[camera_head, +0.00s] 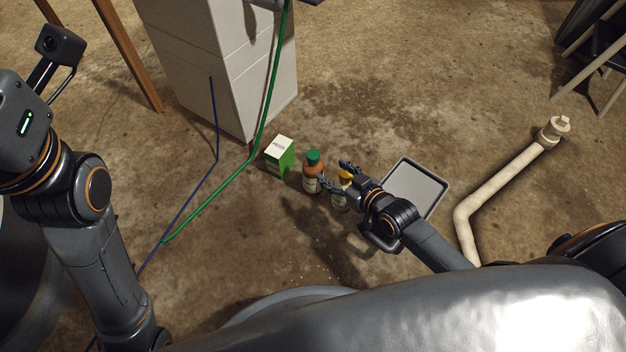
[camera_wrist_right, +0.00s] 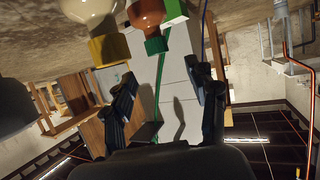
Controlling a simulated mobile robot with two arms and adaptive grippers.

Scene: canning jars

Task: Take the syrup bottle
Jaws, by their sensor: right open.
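Two bottles stand upright on the concrete floor; I cannot read which label says syrup. One is an orange-brown bottle with a green cap (camera_head: 313,172). The other is a pale bottle with a yellow cap (camera_head: 345,174), partly hidden by my right gripper. My right gripper (camera_head: 336,176) is open and empty, its fingers spread near the two bottles. In the right wrist view, upside down, the green-capped bottle (camera_wrist_right: 147,16) lies beyond the gap between the fingers (camera_wrist_right: 163,84), and the yellow-capped bottle (camera_wrist_right: 106,46) is to the left. My left gripper is out of view.
A green and white carton (camera_head: 279,157) stands just left of the bottles. A grey tray (camera_head: 443,187) lies to their right. A white cabinet (camera_head: 222,60) rises behind, with a green hose (camera_head: 263,130) beside it. A bent pale pipe (camera_head: 505,178) lies farther right.

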